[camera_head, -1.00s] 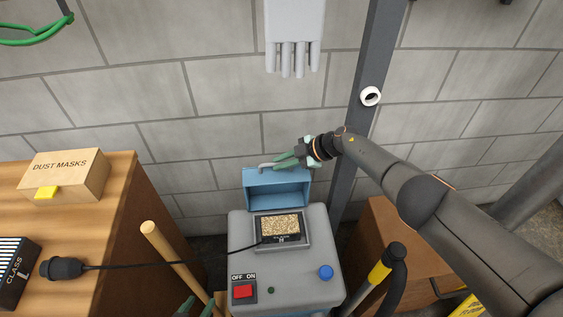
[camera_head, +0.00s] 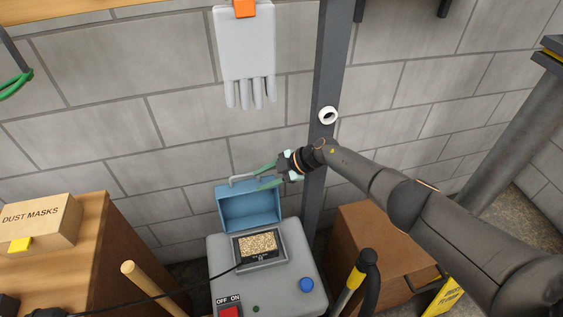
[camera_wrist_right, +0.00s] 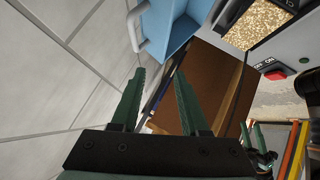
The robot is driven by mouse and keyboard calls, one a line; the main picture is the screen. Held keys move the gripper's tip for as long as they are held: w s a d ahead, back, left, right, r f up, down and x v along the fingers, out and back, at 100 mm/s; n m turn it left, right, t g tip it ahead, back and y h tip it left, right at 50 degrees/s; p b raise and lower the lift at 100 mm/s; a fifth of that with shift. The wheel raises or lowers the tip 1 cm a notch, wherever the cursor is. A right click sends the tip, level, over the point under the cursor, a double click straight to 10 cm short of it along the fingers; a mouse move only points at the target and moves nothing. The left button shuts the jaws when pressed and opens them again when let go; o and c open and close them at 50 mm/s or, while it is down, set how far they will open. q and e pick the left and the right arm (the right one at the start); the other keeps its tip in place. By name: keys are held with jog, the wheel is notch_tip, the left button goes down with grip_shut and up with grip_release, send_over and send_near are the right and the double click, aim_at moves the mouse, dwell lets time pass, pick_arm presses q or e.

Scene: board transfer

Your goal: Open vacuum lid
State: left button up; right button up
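The grey vacuum (camera_head: 222,262) stands against the wall in the head view. Its blue lid (camera_head: 250,210) is raised and stands open at the back. The grey lid handle (camera_head: 236,181) is at the lid's upper edge; it also shows in the right wrist view (camera_wrist_right: 137,27). My right gripper (camera_head: 262,174) is at the lid's top right, fingers apart. In the right wrist view its green fingers (camera_wrist_right: 160,105) are open with nothing between them, and the handle lies beyond the left fingertip. My left gripper (camera_wrist_right: 253,137) shows small at the lower right there, its fingers apart.
The opening holds tan granular material (camera_head: 258,244). A wooden bench with a dust masks box (camera_head: 40,222) is at left. A wooden handle (camera_head: 145,280), a black and yellow post (camera_head: 358,285) and a brown cabinet (camera_head: 375,255) stand nearby. A dark wall post (camera_head: 325,60) rises behind.

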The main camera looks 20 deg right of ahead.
jog(key=p+v, duration=0.2)
jog(key=v, duration=0.5)
jog(key=shift+d+r+p, duration=0.25)
jog(key=shift+d+p, duration=0.05)
jog(key=shift+p, duration=0.1)
jog(key=shift+s, duration=0.1)
